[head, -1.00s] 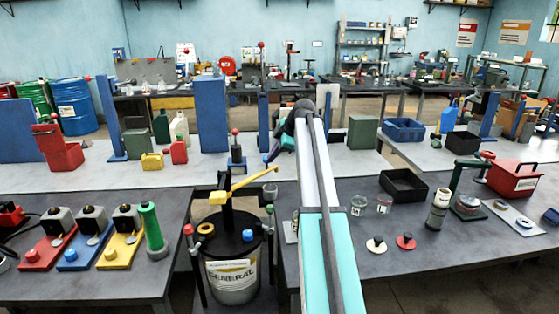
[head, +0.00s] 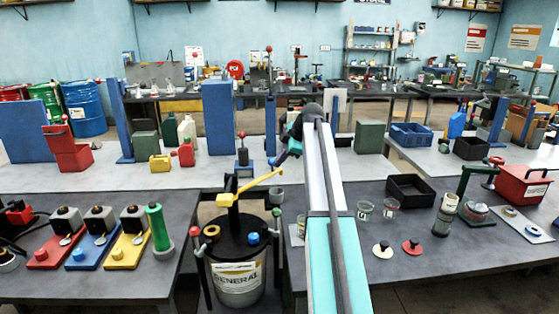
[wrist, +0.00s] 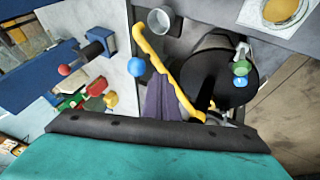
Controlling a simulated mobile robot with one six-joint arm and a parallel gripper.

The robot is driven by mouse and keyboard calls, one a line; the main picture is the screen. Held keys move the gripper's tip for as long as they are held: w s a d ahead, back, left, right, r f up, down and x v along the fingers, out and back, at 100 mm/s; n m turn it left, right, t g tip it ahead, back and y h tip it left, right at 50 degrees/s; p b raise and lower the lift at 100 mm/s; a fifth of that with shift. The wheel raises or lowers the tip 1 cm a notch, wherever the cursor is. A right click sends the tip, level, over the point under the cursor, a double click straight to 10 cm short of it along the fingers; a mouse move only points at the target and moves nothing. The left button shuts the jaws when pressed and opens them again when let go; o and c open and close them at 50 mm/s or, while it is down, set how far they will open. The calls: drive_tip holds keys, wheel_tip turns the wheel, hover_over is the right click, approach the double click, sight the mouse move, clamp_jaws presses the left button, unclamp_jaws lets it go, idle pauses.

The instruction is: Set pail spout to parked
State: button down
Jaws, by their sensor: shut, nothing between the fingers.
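The pail (head: 238,285), labelled GENERAL, stands in the gap between the two near benches, with a black lid (head: 232,245). Its yellow spout (head: 258,183) sits on a post and points right and away in the head view. It also shows in the wrist view (wrist: 153,60), running diagonally over the lid's side. My gripper (head: 274,163) is shut and empty, close to the spout's outer end. In the wrist view its purple fingers (wrist: 162,102) lie right beside the spout; I cannot tell whether they touch. A blue ball (wrist: 136,67) shows near the fingertips.
A grey cup (head: 276,195) stands below the spout's end. Red-knobbed and green-knobbed levers stand beside the pail. Coloured switch plates (head: 125,250) fill the left bench; glass jars (head: 365,210) and a black tray (head: 411,188) are on the right bench.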

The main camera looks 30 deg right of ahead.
drive_tip(key=b+v, duration=0.2)
drive_tip(key=v, duration=0.8)
drive_tip(key=shift+s+d, duration=0.2)
drive_tip(key=shift+s, duration=0.1)
